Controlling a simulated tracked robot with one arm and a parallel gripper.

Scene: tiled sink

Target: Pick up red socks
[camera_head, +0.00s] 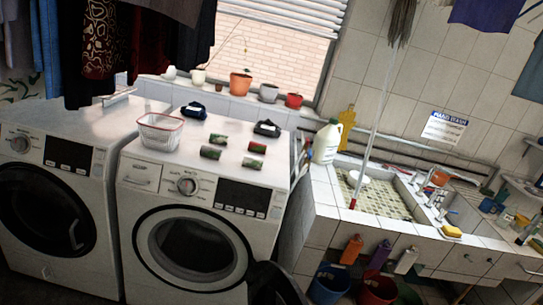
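No plainly red pair of socks can be made out. On top of the right washing machine (138,183) lie small dark bundles that look like folded socks: a dark blue one (194,110) at the back and a black one with a white band (267,129) at the right. Several small rolls with green and reddish parts lie in front of them, one of them near the front edge (252,163). Whether these are socks is unclear. A dark shape (275,286) at the bottom edge may be my gripper; its fingers cannot be made out. Nothing touches the bundles.
A white basket with a red rim (160,132) stands on the same machine. A white jug (327,142) stands beside the tiled sink (382,199). A mop pole (384,95) leans in the sink. Clothes (100,40) hang at upper left. Pots line the windowsill.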

